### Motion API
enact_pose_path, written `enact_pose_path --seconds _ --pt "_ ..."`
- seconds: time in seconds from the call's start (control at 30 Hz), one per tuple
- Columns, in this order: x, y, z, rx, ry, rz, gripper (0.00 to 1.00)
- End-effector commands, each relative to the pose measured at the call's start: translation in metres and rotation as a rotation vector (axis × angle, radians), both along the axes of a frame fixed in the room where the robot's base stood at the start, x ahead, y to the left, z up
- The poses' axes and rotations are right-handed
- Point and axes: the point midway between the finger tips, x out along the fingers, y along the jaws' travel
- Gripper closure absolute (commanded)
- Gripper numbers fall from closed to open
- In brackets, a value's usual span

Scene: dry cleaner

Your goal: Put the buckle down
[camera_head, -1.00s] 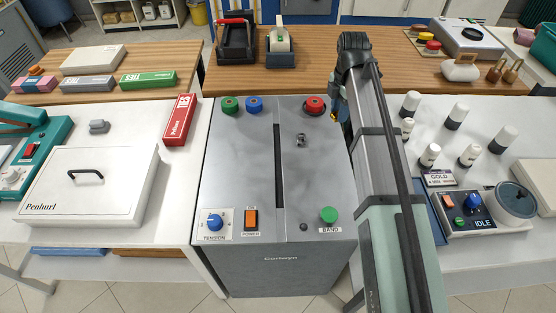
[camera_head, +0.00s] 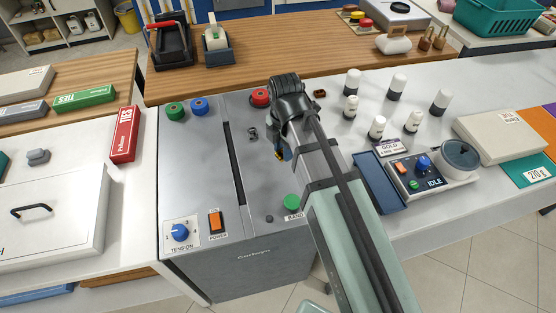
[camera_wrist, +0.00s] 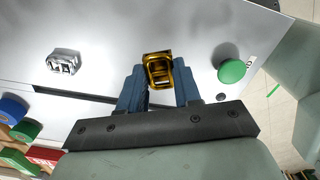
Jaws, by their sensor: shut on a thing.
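A gold buckle (camera_wrist: 158,72) is between the fingertips of my gripper (camera_wrist: 160,85) in the wrist view. My gripper is shut on it. In the head view my gripper (camera_head: 281,153) hangs over the right part of the grey machine top (camera_head: 196,160), right of its long dark slot; my arm hides the held buckle there. A silver buckle (camera_head: 252,133) lies on the machine top, left of my gripper; it also shows in the wrist view (camera_wrist: 63,62). A small dark brown piece (camera_head: 320,93) lies on the white table behind my wrist.
A red knob (camera_head: 260,97) and a green button (camera_head: 292,202) stick up from the machine top. Several white bottles (camera_head: 377,127) and a control unit (camera_head: 428,172) stand to the right. The machine top left of the slot is clear in its middle.

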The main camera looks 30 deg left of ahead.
Motion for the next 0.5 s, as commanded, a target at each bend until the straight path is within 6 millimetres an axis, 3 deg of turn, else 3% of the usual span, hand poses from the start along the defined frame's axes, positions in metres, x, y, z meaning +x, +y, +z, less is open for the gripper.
enact_pose_path --seconds 0.1,0.33,0.5 --pt "0.000 0.000 -0.015 -0.001 0.000 0.000 0.97" --pt "0.000 0.000 -0.026 0.000 0.000 0.000 0.97" --pt "0.000 0.000 -0.045 -0.001 0.000 0.000 0.97"
